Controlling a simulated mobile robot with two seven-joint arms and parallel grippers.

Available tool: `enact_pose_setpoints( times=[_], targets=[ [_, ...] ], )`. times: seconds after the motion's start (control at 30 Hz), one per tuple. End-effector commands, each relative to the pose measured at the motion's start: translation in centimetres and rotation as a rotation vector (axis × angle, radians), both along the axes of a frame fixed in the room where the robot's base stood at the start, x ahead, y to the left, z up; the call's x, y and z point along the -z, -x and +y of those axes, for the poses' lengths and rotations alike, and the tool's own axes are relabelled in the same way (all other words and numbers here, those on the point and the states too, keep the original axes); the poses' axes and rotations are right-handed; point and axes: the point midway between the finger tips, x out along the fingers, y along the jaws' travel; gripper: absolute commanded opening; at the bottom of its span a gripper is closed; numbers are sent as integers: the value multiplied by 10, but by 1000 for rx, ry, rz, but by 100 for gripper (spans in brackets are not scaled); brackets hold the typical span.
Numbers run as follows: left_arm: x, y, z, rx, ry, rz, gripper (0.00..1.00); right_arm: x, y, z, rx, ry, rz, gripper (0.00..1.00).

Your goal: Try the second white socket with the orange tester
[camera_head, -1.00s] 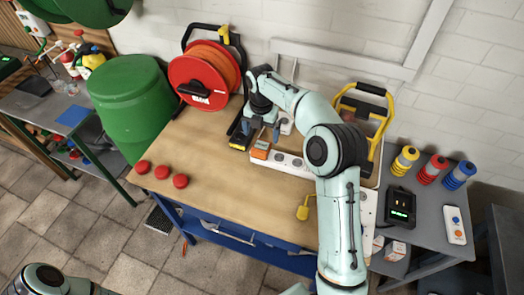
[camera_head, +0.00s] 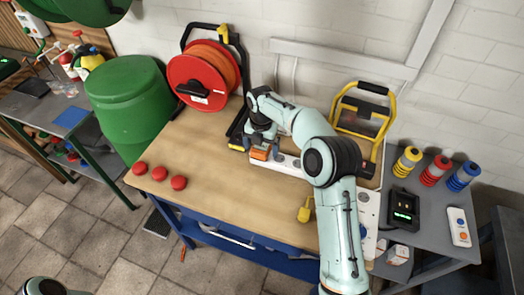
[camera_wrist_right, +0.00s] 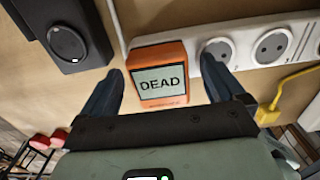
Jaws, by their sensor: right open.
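The orange tester (camera_head: 259,154) sits at the left end of the white socket strip (camera_head: 291,164) on the bench. In the right wrist view the tester (camera_wrist_right: 160,101) has a screen reading "DEAD". Two round sockets (camera_wrist_right: 218,50) and (camera_wrist_right: 271,46) show on the strip (camera_wrist_right: 243,65) just right of it; whatever lies under the tester is hidden. My right gripper (camera_head: 261,147) is open, and its fingers (camera_wrist_right: 162,72) stand on either side of the tester. A small gap shows on each side. My left gripper is out of view.
A black box with a round dial (camera_wrist_right: 68,42) lies left of the tester. A red cable reel (camera_head: 203,78) and a yellow-handled frame (camera_head: 362,115) stand at the back. Red knobs (camera_head: 159,173) and a yellow plug (camera_head: 304,213) lie near the front edge. The bench middle is clear.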

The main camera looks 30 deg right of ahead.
Motion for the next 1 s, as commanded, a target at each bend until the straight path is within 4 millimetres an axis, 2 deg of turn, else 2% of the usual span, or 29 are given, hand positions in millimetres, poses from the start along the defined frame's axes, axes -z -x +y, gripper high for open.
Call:
enact_pose_setpoints(
  times=[1.0],
  targets=[
    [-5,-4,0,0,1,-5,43,0,0,0,0,0,0,96]
  ],
)
